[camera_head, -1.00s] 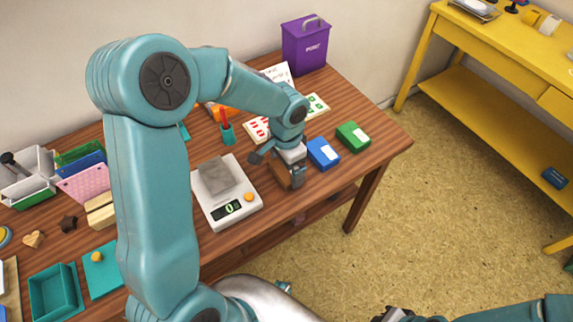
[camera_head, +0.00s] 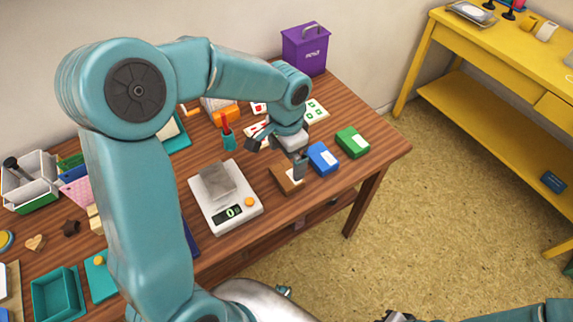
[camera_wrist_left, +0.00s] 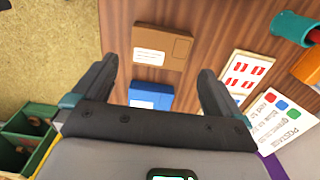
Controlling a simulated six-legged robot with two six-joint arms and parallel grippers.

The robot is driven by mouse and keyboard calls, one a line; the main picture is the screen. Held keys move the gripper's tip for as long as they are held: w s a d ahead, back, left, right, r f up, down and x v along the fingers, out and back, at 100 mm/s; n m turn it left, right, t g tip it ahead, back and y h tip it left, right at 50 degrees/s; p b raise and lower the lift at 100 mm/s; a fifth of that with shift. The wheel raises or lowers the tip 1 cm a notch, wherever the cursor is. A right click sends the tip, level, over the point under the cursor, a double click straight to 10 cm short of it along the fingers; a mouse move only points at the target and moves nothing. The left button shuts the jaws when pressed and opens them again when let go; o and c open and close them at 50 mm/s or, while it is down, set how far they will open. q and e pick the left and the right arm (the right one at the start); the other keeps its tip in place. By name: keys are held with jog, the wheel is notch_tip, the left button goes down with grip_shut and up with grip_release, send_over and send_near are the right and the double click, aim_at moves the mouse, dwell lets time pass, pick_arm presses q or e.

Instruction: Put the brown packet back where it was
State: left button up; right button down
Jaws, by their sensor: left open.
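The brown packet (camera_head: 283,180) lies on the wooden table between the scale and the blue packet (camera_head: 322,157), its near edge toward the table's front. A green packet (camera_head: 353,142) lies beyond the blue one. My left gripper (camera_head: 276,158) is open just above the brown packet, its fingers apart and partly covering it. In the left wrist view, the brown packet (camera_wrist_left: 162,48) with its pale label shows whole, beyond the open fingers (camera_wrist_left: 156,72). The blue packet (camera_wrist_left: 150,97) lies below it there. A dark part of my right gripper (camera_head: 398,314) shows at the bottom edge.
A teal cup (camera_head: 228,141) with a red item and printed cards (camera_head: 317,112) stand behind. A purple bin (camera_head: 305,50) is at the back. Trays crowd the left side.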

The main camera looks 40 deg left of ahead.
pick_arm(q)
notch_tip(320, 180, up, 6)
jog(key=shift+f, duration=0.2)
dwell(0.5)
